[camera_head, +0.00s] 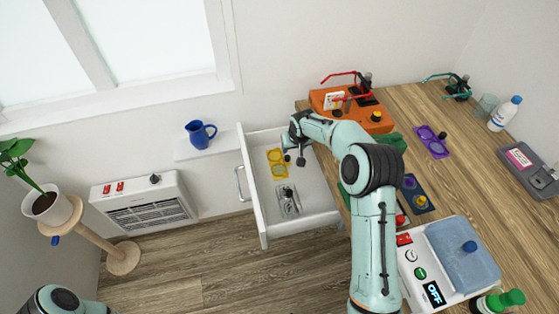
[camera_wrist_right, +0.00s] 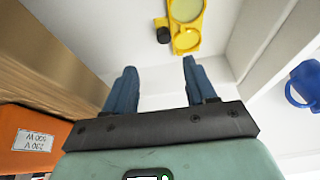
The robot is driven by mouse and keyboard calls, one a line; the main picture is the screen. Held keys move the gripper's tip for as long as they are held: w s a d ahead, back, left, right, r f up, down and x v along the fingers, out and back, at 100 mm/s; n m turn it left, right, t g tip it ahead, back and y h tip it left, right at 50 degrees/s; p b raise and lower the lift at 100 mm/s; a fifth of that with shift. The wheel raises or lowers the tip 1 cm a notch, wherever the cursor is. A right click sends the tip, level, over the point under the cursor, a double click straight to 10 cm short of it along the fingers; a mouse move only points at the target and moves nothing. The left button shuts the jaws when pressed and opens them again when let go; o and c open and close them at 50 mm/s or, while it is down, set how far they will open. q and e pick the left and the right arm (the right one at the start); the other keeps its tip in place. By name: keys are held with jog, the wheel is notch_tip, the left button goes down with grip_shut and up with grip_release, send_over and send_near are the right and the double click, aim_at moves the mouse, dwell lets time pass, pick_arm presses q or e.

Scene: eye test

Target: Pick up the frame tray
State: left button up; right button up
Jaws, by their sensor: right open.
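I cannot tell for certain which thing is the frame tray. A yellow two-ring holder (camera_head: 277,163) with pale yellow lenses lies in the open white drawer (camera_head: 262,205); it also shows at the top of the right wrist view (camera_wrist_right: 199,28), with a black knob beside it. A grey, clear-looking tray (camera_head: 287,201) lies nearer the drawer's front. My right gripper (camera_head: 294,158) is over the drawer, beside the yellow holder. In the right wrist view my right gripper (camera_wrist_right: 160,85) is open and empty, its blue fingers apart and short of the holder. My left gripper is out of view.
The wooden worktop (camera_head: 440,115) holds an orange box (camera_head: 335,112) with red spectacles, a purple two-ring holder (camera_head: 431,142), a dark blue holder (camera_head: 415,194), a grey case (camera_head: 530,172), and a white machine (camera_head: 445,262). A blue jug (camera_head: 199,134) stands left of the drawer.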

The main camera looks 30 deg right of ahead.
send_over(288, 157)
jog(key=s, duration=0.2)
notch_tip(288, 157, down, 5)
jog(key=shift+s+r+p, duration=0.15)
jog(key=shift+p, duration=0.15)
jog(key=x, duration=0.1)
jog(key=p+x, duration=0.1)
jog(key=x, duration=0.2)
jog(key=shift+w+a+f, duration=0.25)
jog(key=shift+a+f, duration=0.05)
jog(key=shift+f, duration=0.05)
jog(key=shift+w+f, duration=0.1)
jog(key=shift+f, duration=0.25)
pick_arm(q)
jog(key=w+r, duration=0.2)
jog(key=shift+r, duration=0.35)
pick_arm(e)
jog(key=shift+c, duration=0.4)
grip_shut()
